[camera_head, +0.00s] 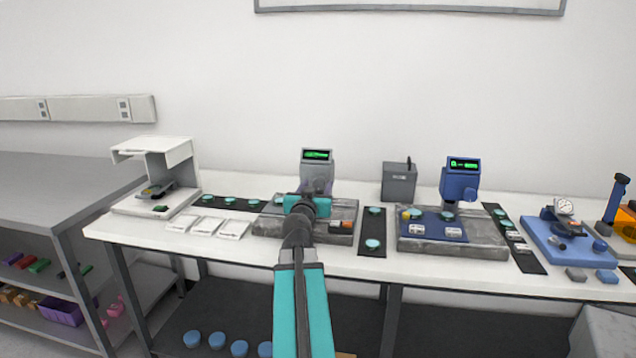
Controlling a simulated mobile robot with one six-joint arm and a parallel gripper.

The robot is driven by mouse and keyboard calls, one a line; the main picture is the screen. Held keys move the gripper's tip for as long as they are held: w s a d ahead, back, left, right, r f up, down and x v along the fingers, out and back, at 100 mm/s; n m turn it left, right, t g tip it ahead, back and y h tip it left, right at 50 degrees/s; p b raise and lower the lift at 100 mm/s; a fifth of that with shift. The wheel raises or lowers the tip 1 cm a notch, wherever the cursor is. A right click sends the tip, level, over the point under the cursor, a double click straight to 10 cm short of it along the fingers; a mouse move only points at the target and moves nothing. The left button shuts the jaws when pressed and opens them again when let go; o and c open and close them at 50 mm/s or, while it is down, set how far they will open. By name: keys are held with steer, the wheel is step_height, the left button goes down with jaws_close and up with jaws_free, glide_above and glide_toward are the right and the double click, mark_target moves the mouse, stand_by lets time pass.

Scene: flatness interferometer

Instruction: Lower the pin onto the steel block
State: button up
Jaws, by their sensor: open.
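My gripper (315,192) is over the left granite plate (268,224), just below and in front of the grey gauge stand (317,168) with a lit green display. My teal arm hides most of the gripper's fingers and what lies right below them. A blue gauge stand (460,180) with a green display stands on the right granite plate (485,240), with a probe tip (449,206) over a blue mat (434,219). Small light blocks (453,232) lie on that mat. I cannot tell which part is the pin or which block is the steel one.
Black strips with teal discs (373,244) lie between the stations. White trays (207,225) and a white hooded instrument (160,170) are at left. A grey box (399,182) stands behind. A blue dial gauge base (565,243) is at right.

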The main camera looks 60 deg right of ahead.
steer(key=shift+x, duration=0.85)
steer(key=c, duration=1)
steer(key=shift+c, duration=0.2)
